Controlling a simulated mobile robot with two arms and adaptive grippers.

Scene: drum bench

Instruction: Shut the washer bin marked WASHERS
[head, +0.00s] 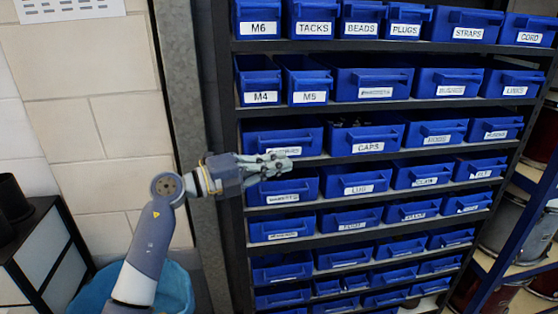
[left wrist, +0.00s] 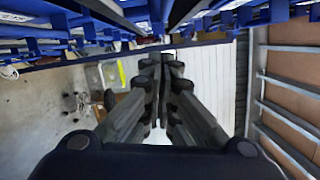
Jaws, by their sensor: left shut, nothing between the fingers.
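My left gripper (head: 283,164) reaches in from the left in front of the rack's third and fourth rows, its fingers pointing right. It is shut and empty; the left wrist view shows its closed fingers (left wrist: 167,65) below the blue bins' undersides. Behind it is a blue bin (head: 268,137) at the left end of the third row, its label partly covered by the fingers. I cannot read WASHERS with certainty on any label. Below is another blue bin (head: 300,186) with a small, unclear label. I cannot tell whether the fingers touch either bin. My right gripper is out of view.
The dark rack (head: 340,157) holds several rows of blue bins. The CAPS bin (head: 377,135) is beside the partly covered one. A grey post (head: 185,80) stands left of the rack. A light blue tub (head: 178,290) is low at left, and drums (head: 503,222) stand on shelves at right.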

